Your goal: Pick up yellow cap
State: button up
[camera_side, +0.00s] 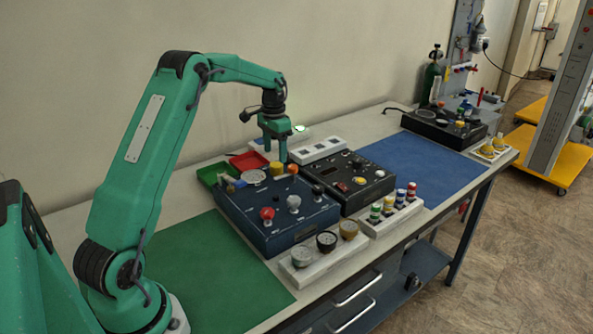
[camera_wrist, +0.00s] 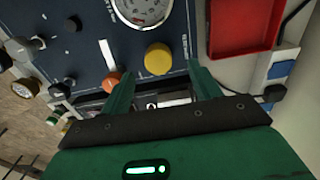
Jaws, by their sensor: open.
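The yellow cap (camera_wrist: 158,58) is a round knob on the dark blue panel (camera_wrist: 80,42). In the wrist view it lies just beyond and between my fingertips, below the round gauge. In the side view the yellow cap (camera_side: 276,169) shows at the panel's back edge, just under my gripper (camera_side: 275,152). My gripper points down with its fingers apart and nothing between them. In the wrist view my gripper (camera_wrist: 162,80) spans the width of the cap. I cannot tell the exact height gap between fingertips and cap.
An orange knob (camera_wrist: 112,82) sits close beside the left finger. A round gauge (camera_wrist: 145,8) is near the cap. A red tray (camera_wrist: 243,28) lies to the right. A black panel (camera_side: 330,172) stands beside the blue one. The green mat (camera_side: 200,265) is clear.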

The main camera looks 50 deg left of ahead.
aim_at(276, 164)
jog(key=shift+f, duration=0.1)
jog(key=shift+d+f, duration=0.15)
jog(key=shift+f, duration=2.4)
jog(key=c, duration=1.1)
